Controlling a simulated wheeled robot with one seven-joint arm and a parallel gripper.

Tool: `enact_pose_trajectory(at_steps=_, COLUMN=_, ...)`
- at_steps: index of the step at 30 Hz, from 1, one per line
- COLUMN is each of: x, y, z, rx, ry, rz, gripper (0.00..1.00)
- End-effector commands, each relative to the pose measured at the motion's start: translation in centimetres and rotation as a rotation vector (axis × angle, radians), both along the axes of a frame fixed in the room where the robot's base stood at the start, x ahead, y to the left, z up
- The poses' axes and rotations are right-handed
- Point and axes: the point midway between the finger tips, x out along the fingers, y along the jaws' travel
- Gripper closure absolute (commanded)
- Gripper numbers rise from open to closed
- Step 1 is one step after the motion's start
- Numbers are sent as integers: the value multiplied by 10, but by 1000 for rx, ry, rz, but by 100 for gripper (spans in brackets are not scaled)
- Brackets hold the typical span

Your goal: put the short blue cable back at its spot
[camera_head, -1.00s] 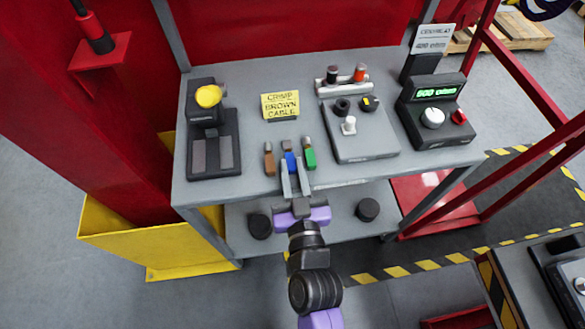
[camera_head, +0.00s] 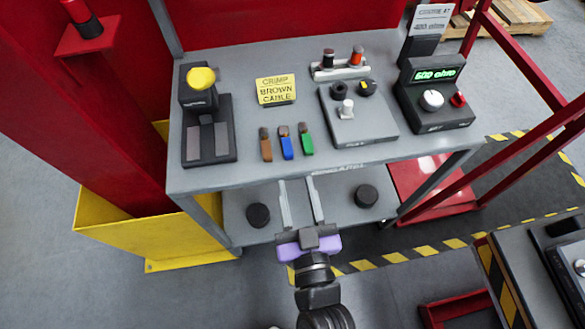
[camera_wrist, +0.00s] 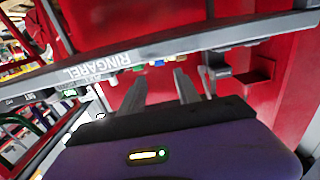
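The short blue cable (camera_head: 286,143) lies on the grey bench top (camera_head: 230,100) near its front edge. It lies between a brown cable (camera_head: 265,145) and a green cable (camera_head: 306,139); the three are side by side and apart. My gripper (camera_head: 299,190) is in front of the bench's front edge, apart from the cables, with its two long fingers spread and nothing between them. In the wrist view the fingers (camera_wrist: 160,90) point toward the bench edge, and the small coloured ends above it are too blurred to make out fully.
A black press with a yellow knob (camera_head: 201,110) stands at left. A sign reading "CRIMP BROWN CABLE" (camera_head: 276,90) stands behind the cables. A grey fixture (camera_head: 357,115) and a meter (camera_head: 434,95) stand at right. Two black round pads (camera_head: 258,215) (camera_head: 366,196) lie on the lower shelf.

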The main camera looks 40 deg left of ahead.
Motion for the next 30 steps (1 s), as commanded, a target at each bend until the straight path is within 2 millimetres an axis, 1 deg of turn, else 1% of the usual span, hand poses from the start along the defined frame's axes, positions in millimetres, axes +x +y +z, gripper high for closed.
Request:
enact_pose_trajectory(at_steps=1, x=-6, y=-7, z=-2, rx=-1, ry=1, rz=0, gripper=61)
enact_pose_trajectory(at_steps=3, x=-12, y=-14, z=-2, rx=-1, ry=1, rz=0, gripper=61)
enact_pose_trajectory(at_steps=7, x=-19, y=-23, z=-1, rx=-1, ry=-1, rz=0, gripper=61)
enact_pose_trajectory(at_steps=17, x=-23, y=-27, z=1, rx=-1, ry=-1, rz=0, gripper=61)
enact_pose_trajectory(at_steps=20, x=-22, y=-35, z=-2, rx=-5, ry=3, rz=-14, gripper=61)
enact_pose_trajectory(at_steps=23, x=-20, y=-66, z=-9, rx=-20, ry=16, rz=-69, gripper=61)
enact_pose_trajectory(at_steps=26, x=-23, y=-121, z=-17, rx=-46, ry=37, rz=-168, gripper=61)
enact_pose_trajectory(at_steps=27, x=-27, y=-145, z=-19, rx=-56, ry=48, rz=-215, gripper=61)
enact_pose_trajectory(at_steps=29, x=-35, y=-182, z=-21, rx=-72, ry=67, rz=-289, gripper=61)
enact_pose_trajectory(at_steps=30, x=-42, y=-205, z=-21, rx=-79, ry=79, rz=-337, gripper=61)
